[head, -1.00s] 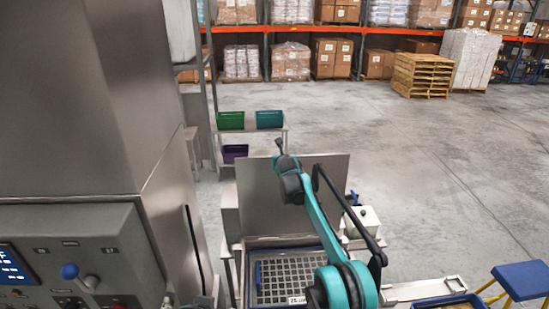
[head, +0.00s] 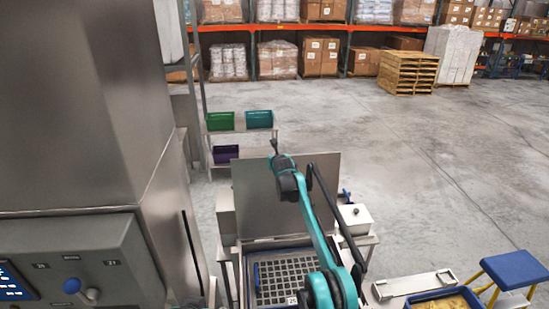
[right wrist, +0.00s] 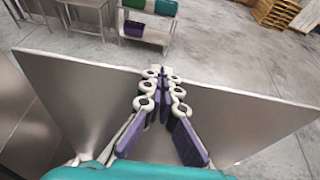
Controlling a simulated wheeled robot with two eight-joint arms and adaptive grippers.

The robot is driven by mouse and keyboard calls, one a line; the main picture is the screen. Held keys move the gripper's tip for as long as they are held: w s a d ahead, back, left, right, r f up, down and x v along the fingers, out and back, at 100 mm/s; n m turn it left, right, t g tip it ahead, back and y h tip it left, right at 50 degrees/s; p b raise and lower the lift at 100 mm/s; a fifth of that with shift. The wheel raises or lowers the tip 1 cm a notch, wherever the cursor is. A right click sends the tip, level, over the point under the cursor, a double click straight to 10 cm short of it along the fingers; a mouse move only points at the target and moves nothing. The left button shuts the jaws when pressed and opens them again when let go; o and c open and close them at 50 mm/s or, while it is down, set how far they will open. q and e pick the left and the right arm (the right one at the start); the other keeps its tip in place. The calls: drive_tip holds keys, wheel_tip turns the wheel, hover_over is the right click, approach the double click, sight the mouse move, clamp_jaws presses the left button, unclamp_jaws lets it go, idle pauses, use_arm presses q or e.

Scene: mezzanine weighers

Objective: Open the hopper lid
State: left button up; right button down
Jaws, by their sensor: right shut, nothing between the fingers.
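The hopper lid (head: 325,185) is a flat bare-metal panel. It stands upright at the back of the hopper, open. Below it the hopper mouth shows a dark grid (head: 285,280) inside a blue and metal frame, partly covered by my right arm. My right gripper (head: 274,148) is near the lid's upper edge, left of its middle. In the right wrist view the gripper (right wrist: 164,76) is shut and empty, with the lid (right wrist: 255,115) spreading to both sides behind the fingers. I cannot tell whether they touch it. My left gripper is not in view.
A large metal cabinet with a control panel (head: 80,260) fills the left. A small shelf with green (head: 220,121), teal (head: 259,119) and purple bins (head: 226,154) stands behind the lid. A blue stool (head: 514,270) and yellow-filled tray (head: 446,302) are at right.

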drive_tip(key=shift+s+r, duration=0.1)
drive_tip(key=shift+r, duration=0.05)
drive_tip(key=v, duration=1.2)
drive_tip(key=s+d+f+m+g+b, duration=0.1)
drive_tip(key=s+d+f+m+b, duration=0.5)
drive_tip(key=s+f+m+b, duration=0.3)
drive_tip(key=s+d+f+m+g+h+b, duration=0.1)
drive_tip(key=s+d+f+m+g+b, duration=0.1)
drive_tip(key=s+d+f+m+b, duration=0.5)
drive_tip(key=s+d+f+m+g+h+b, duration=0.1)
drive_tip(key=s+d+f+m+b, duration=0.6)
drive_tip(key=s, duration=1.5)
wheel_tip(320, 180, down, 9)
drive_tip(key=shift+s+d+r+m+g+b, duration=0.15)
drive_tip(key=shift+m+b, duration=1.05)
drive_tip(key=shift+b, duration=1.15)
drive_tip(key=shift+a+r+m+g+b, duration=0.15)
drive_tip(key=shift+m+b, duration=1.05)
drive_tip(key=shift+b, duration=1.1)
drive_tip(key=s+d+f+m+g+b, duration=0.1)
drive_tip(key=s+f+m+b, duration=0.4)
drive_tip(key=s+f, duration=0.2)
drive_tip(key=s+d+f+m+b, duration=0.1)
drive_tip(key=s+f+m+b, duration=0.4)
drive_tip(key=s+f, duration=0.3)
wheel_tip(320, 180, down, 5)
drive_tip(key=shift+d+r+g+h, duration=0.25)
drive_tip(key=shift+d+g+h, duration=0.05)
drive_tip(key=shift+d+g, duration=0.1)
